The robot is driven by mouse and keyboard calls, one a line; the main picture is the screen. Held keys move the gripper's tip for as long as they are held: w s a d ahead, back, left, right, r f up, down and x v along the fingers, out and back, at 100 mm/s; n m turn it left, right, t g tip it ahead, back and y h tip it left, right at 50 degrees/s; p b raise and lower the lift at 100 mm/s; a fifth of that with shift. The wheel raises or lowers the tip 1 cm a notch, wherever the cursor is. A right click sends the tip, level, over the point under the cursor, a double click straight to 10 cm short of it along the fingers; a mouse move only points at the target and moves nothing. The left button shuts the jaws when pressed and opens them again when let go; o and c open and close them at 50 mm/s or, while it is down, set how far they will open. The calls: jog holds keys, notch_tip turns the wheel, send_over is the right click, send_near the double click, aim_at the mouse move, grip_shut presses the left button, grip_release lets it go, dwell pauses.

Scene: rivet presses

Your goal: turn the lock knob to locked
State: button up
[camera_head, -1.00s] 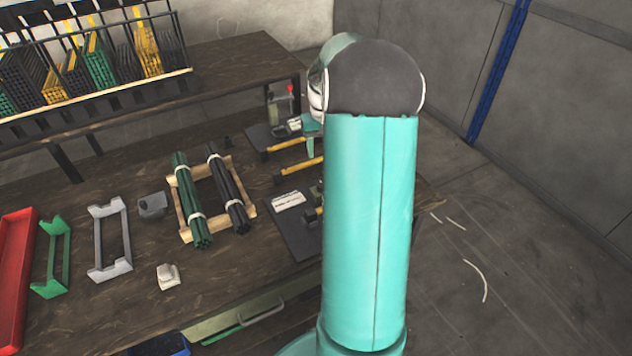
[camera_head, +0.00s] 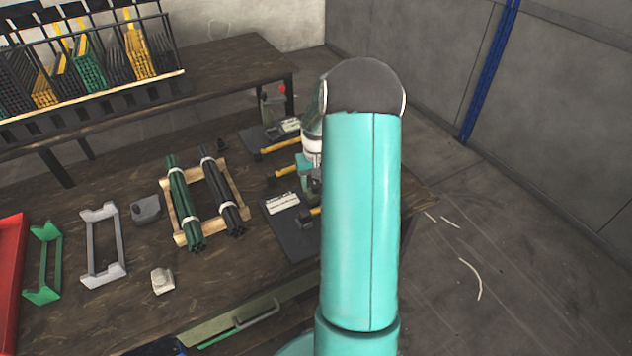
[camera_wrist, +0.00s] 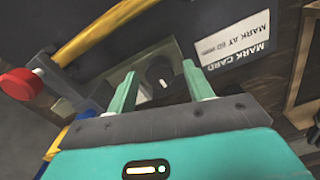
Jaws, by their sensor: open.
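A dark round knob (camera_wrist: 161,72) with a small white mark, which looks like the lock knob, sits on a grey-green block in the wrist view. My gripper (camera_wrist: 158,70) is open, its two pale green fingers apart on either side of the knob in that view. I cannot tell whether they touch it or are still above it. In the head view my gripper (camera_head: 306,172) is over the nearer press area, mostly hidden by my arm. The knob is not visible there. The nearer press's dark base plate (camera_head: 289,232) shows beside my arm.
A red knob (camera_wrist: 22,84) and a yellow bar (camera_wrist: 105,30) are near my gripper. A white mark card (camera_wrist: 233,42) lies beside the block. Another press (camera_head: 272,103) stands farther back. Rod bundles in a wooden frame (camera_head: 180,239) lie to the left.

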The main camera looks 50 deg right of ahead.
jog(key=shift+c, duration=0.4)
jog(key=c, duration=0.9)
jog(key=m, duration=0.4)
jog(key=shift+m, duration=0.3)
jog(key=m, duration=0.4)
jog(key=shift+m, duration=0.3)
jog(key=m, duration=0.4)
jog(key=shift+m, duration=2.4)
